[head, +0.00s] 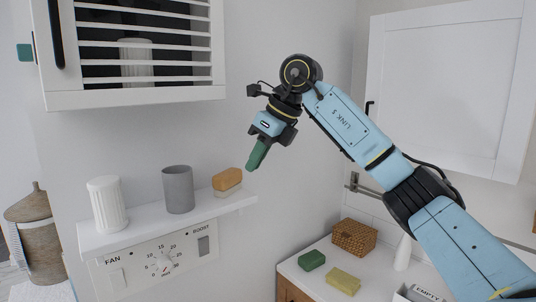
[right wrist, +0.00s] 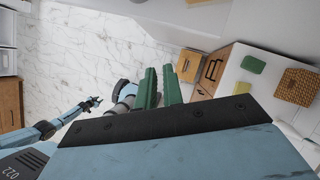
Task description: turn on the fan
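The fan control panel (head: 140,268) is on the wall under a small white shelf. It has a round timer dial (head: 163,266) with numbers around it, a switch (head: 115,279) under the word FAN and a grey switch (head: 203,246) under BOOST. My right gripper (head: 254,160) hangs above and to the right of the panel, apart from it, with its green fingers pointing down. In the right wrist view its two fingers (right wrist: 160,72) stand a little apart with nothing between them. An arm, apparently my left, shows there with its gripper (right wrist: 93,103) small; its opening is unclear.
The shelf (head: 125,236) juts out above the panel, holding a white ribbed cup (head: 108,205), a grey cup (head: 177,190) and a tan block (head: 227,181). A louvred cabinet (head: 140,97) hangs above. A counter (head: 318,290) with a wicker box (head: 354,238) is at lower right.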

